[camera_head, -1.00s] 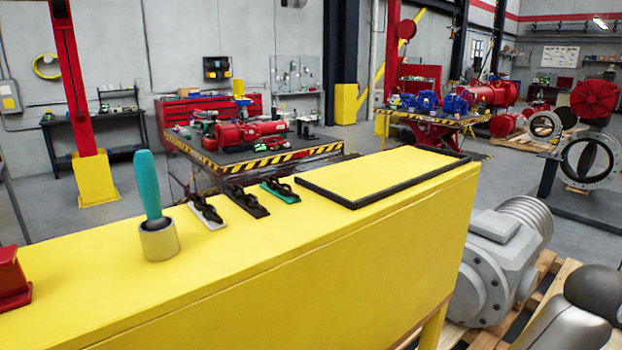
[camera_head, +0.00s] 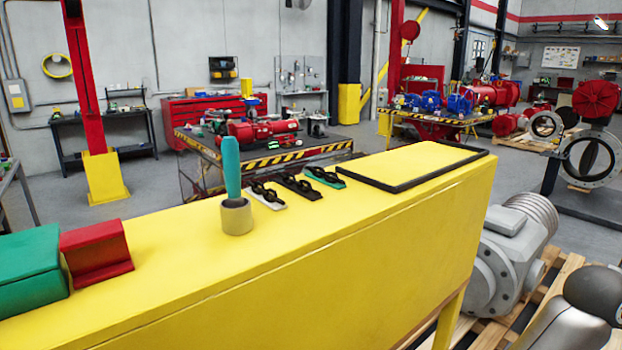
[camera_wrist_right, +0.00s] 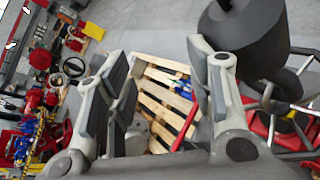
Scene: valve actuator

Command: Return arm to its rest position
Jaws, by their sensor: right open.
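My right gripper (camera_wrist_right: 165,95) shows in the right wrist view with its two grey fingers wide apart and nothing between them. Behind it in that view is a wooden pallet (camera_wrist_right: 165,103) on the floor. In the head view part of my right arm (camera_head: 575,322) is at the lower right corner, beside the yellow bench and clear of it. The right gripper itself is outside the head view. My left arm and left gripper are not in view.
The yellow bench (camera_head: 330,270) carries a green block (camera_head: 28,270), a red block (camera_head: 97,252), a teal-handled tool in a round holder (camera_head: 236,217), several small clamps (camera_head: 300,186) and a black frame (camera_head: 400,184). A grey motor (camera_head: 505,255) stands on a pallet close to my right arm.

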